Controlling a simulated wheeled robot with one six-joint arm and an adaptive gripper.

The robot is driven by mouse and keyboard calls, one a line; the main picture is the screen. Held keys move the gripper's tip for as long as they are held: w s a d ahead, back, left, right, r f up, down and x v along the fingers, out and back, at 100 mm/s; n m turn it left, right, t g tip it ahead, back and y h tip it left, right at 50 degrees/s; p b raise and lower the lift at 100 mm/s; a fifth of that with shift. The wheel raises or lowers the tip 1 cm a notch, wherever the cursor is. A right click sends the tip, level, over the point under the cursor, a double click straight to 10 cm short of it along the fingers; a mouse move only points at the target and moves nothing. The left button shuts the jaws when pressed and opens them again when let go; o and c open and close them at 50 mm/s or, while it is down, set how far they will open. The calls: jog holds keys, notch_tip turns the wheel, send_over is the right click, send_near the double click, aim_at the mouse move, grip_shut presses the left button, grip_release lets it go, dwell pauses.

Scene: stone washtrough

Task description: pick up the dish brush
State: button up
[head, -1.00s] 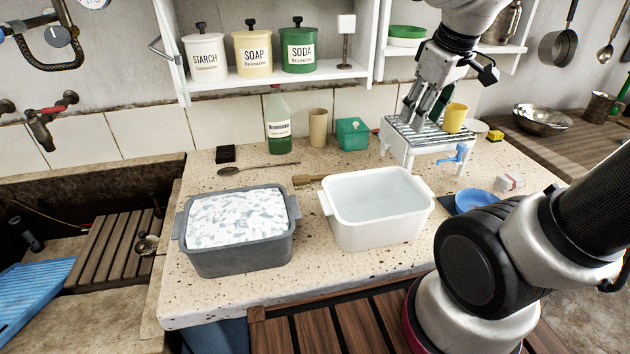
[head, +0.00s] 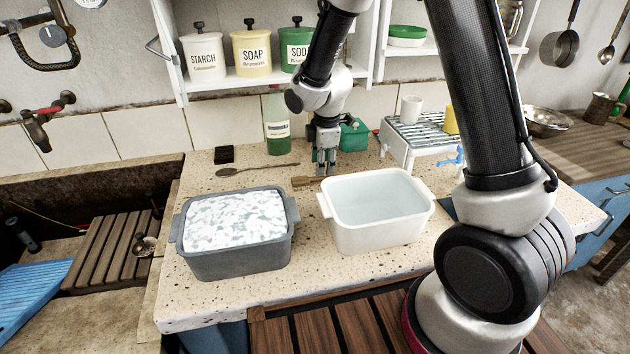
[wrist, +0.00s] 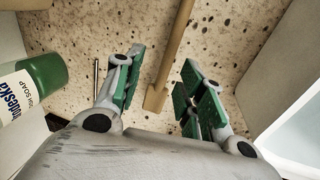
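The dish brush (head: 301,181) is a tan wooden piece lying on the speckled counter behind the white basin. In the head view only part of it shows, between the two basins. In the wrist view its long wooden handle (wrist: 173,60) runs from the top edge down to a wider end between my fingers. My gripper (head: 325,168) points down at the brush, behind the white basin. In the wrist view my gripper (wrist: 160,85) is open, with one green-padded finger on each side of the handle and counter visible between. I see no contact.
The white basin (head: 383,243) of water stands close in front of my gripper, with the grey basin (head: 238,262) to its left. Behind are a green soap bottle (head: 277,135), a teal box (head: 354,136) and a dish rack (head: 397,152). A spoon (head: 257,169) lies left.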

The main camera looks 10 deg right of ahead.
notch_tip(320, 180, down, 5)
jog(key=shift+a+f, duration=0.1)
jog(key=shift+a, duration=0.05)
grip_shut()
